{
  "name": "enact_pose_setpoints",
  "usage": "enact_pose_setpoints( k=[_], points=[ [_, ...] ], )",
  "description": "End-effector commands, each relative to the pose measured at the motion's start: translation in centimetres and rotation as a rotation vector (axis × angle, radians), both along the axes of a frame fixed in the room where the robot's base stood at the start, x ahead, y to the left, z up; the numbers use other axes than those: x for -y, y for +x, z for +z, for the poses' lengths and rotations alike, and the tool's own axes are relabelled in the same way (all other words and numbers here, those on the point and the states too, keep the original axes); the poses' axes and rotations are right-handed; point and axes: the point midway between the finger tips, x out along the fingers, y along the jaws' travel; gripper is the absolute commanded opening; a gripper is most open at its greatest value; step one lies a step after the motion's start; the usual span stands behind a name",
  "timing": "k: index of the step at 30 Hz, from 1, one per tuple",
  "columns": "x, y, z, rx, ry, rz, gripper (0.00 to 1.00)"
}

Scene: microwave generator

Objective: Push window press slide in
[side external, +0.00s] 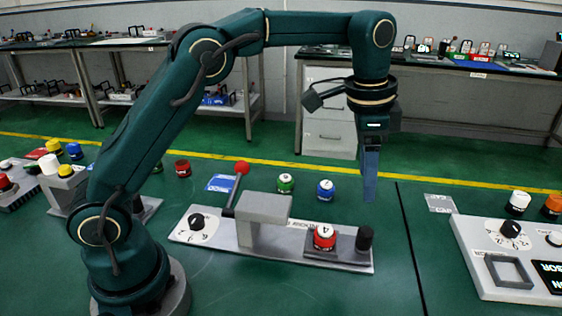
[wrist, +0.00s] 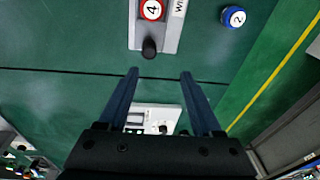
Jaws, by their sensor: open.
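The window press is a long grey panel (side external: 308,257) on the green table, with a raised grey block (side external: 263,208) and a lever with a red ball (side external: 242,167). A dark slide plate near its right end carries a red and white button marked 4 (side external: 324,237) and an upright black knob (side external: 364,240). In the wrist view the button (wrist: 152,10) is at the top edge and the knob (wrist: 149,48) is just beyond my fingertips. My gripper (side external: 370,196) points down, open and empty, above and apart from the knob; its two blue fingers show in the wrist view (wrist: 160,73).
A blue button marked 2 (side external: 325,190) and a green button (side external: 286,183) stand behind the press. A white control panel (side external: 520,262) is at the right. Other modules (side external: 62,180) are at the left. Table between press and right panel is clear.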

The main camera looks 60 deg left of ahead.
Motion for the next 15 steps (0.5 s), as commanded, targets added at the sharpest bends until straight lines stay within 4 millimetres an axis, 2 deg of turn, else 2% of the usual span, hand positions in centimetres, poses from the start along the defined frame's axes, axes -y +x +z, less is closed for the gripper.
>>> enact_pose_setpoints(
  k=[1,6,9,15],
  points=[
    [0.5,0.5,-1.7,-0.032,0.006,-0.015,0.67],
    [1.5,1.1,-5.9,-0.102,0.018,-0.038,0.67],
    [1.7,0.7,-7.6,-0.14,0.026,-0.045,0.67],
    [1.9,0.4,-9.5,-0.161,0.029,-0.05,0.67]
  ],
)
